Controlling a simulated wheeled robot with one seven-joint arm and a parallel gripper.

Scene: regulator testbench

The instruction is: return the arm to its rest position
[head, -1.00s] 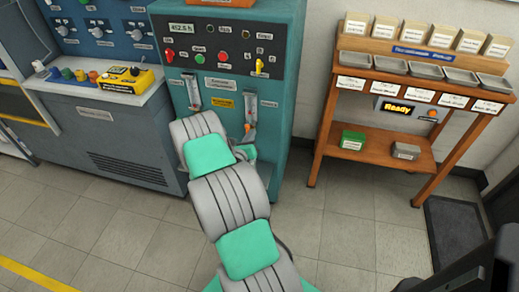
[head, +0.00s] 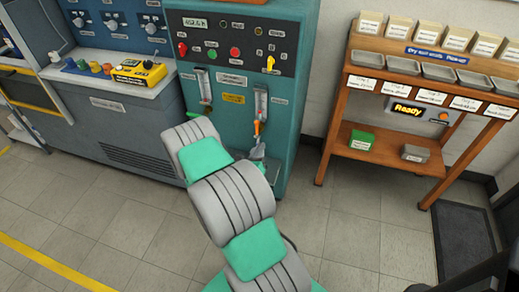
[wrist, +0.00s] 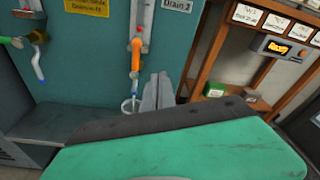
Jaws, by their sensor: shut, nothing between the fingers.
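My gripper (wrist: 157,92) shows in the wrist view as two grey fingers close together, shut and empty, beyond the green-and-black part of my arm. In the picture the fingers are just right of a spout with an orange handle (wrist: 136,45) and a small pale ring-shaped cup (wrist: 129,105). I cannot tell whether they touch anything. In the head view my grey-and-green arm reaches from the bottom edge toward the teal test cabinet (head: 225,115). My links mostly hide the gripper there.
A wooden rack (head: 400,182) with bins and a "Ready" display (head: 408,109) stands right of the cabinet. A grey-blue bench (head: 110,115) with a yellow box (head: 140,73) stands left. A dark mat (head: 465,240) lies at right. The tiled floor between is clear.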

